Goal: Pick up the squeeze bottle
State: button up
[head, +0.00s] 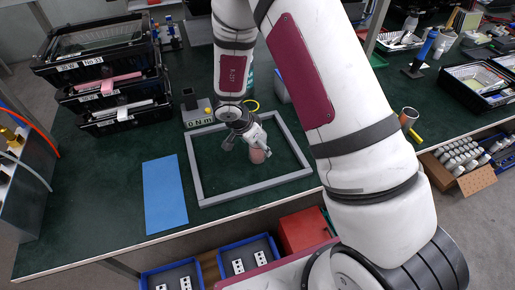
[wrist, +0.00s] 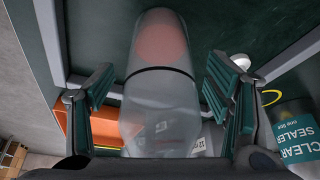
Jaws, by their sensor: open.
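The squeeze bottle looks like a translucent grey, rounded body (wrist: 160,105) with a dark ring around it and a pinkish round patch at its far end. In the head view its pinkish part (head: 258,156) shows just below and beside the fingers, inside the grey frame on the green bench. My gripper (head: 245,140) is open over it. In the wrist view the two teal-padded fingers of my gripper (wrist: 160,78) stand on either side of the bottle, with a gap visible at each side. The near end of the bottle is hidden by the gripper's body.
A grey rectangular frame (head: 192,168) surrounds the spot. A blue mat (head: 165,195) lies to its left, and a torque display (head: 198,115) stands behind its left corner. A teal sealer can (wrist: 295,135) shows at right. Black stacked trays (head: 100,75) stand at the back left.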

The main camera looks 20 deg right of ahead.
jog(key=shift+c, duration=0.4)
jog(key=c, duration=1.5)
